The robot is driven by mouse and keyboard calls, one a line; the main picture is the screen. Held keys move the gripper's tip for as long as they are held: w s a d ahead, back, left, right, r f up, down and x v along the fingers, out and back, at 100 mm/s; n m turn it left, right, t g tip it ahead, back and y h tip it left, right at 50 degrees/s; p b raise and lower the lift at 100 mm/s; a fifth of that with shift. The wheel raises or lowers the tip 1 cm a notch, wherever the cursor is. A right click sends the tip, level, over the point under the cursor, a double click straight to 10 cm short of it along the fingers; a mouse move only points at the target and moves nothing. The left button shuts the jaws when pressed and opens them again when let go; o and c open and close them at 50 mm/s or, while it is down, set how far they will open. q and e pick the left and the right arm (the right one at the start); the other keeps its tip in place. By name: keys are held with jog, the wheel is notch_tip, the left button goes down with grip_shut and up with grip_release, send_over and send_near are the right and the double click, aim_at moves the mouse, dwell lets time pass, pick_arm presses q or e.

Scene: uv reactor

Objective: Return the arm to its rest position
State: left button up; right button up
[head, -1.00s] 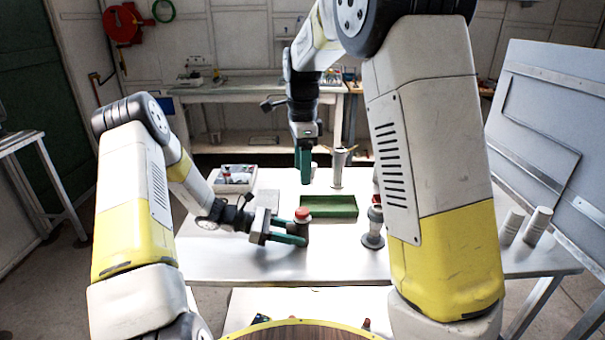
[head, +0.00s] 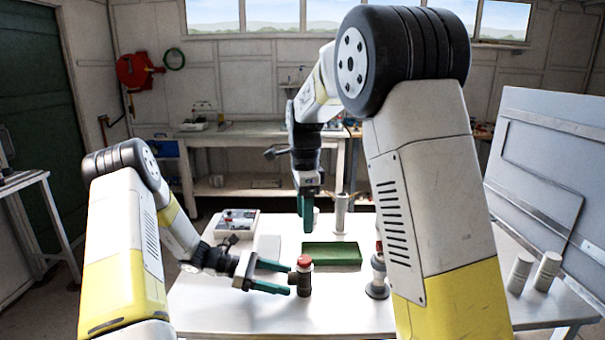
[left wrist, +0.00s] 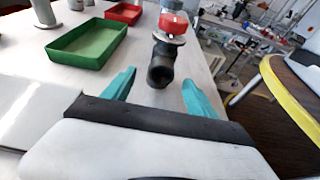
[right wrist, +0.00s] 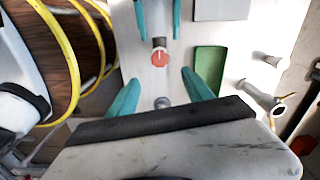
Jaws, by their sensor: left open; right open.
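A dark pipe fitting with a red cap (head: 304,264) stands upright on the white table (head: 240,312). My left gripper (head: 288,280) is open just left of it, low over the table, its fingers pointing at it. In the left wrist view the fitting (left wrist: 161,70) stands beyond the open, empty fingers. My right gripper (head: 304,222) hangs fingers-down above the table, behind the fitting and near the green tray. It is open and empty. The right wrist view shows the red cap (right wrist: 159,57) just past the left fingertips. My right upper arm covers part of the table's right side.
A green tray (head: 331,253) lies behind the fitting, with a grey plate (head: 268,247) to its left. A box of parts (head: 237,224) sits at the back left. A metal post (head: 340,214) and another red-topped fitting (head: 377,275) stand to the right. The left wrist view shows a red tray (left wrist: 123,13).

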pick_arm(q)
jog(key=v, duration=0.7)
jog(key=shift+s+a+r, duration=0.1)
jog(key=shift+r, duration=0.3)
pick_arm(e)
jog(key=s+d+r+n+t+y, duration=0.2)
jog(key=s+d+r+n+y, duration=0.1)
jog(key=s+d+r+n, duration=0.55)
pick_arm(q)
jog(key=s+a+r+m+t+y, duration=0.1)
jog(key=s+r+m+t+y, duration=0.5)
jog(key=s+r+m+y, duration=0.6)
jog(key=s+r+m, duration=0.6)
jog(key=s+r, duration=0.5)
jog(key=r, duration=0.1)
jog(key=shift+a+r+m, duration=0.15)
jog(key=shift+r+m, duration=0.15)
pick_arm(e)
jog(key=s+d+n+t, duration=0.2)
jog(key=s+n, duration=0.2)
jog(key=s, duration=0.3)
jog(key=s+d+f+n+t, duration=0.1)
jog(key=s+d+n+t, duration=0.1)
jog(key=s, duration=0.5)
jog(key=shift+s+d+f+n+h, duration=0.2)
jog(key=shift+s+d+n+h, duration=0.3)
jog(key=shift+n, duration=0.55)
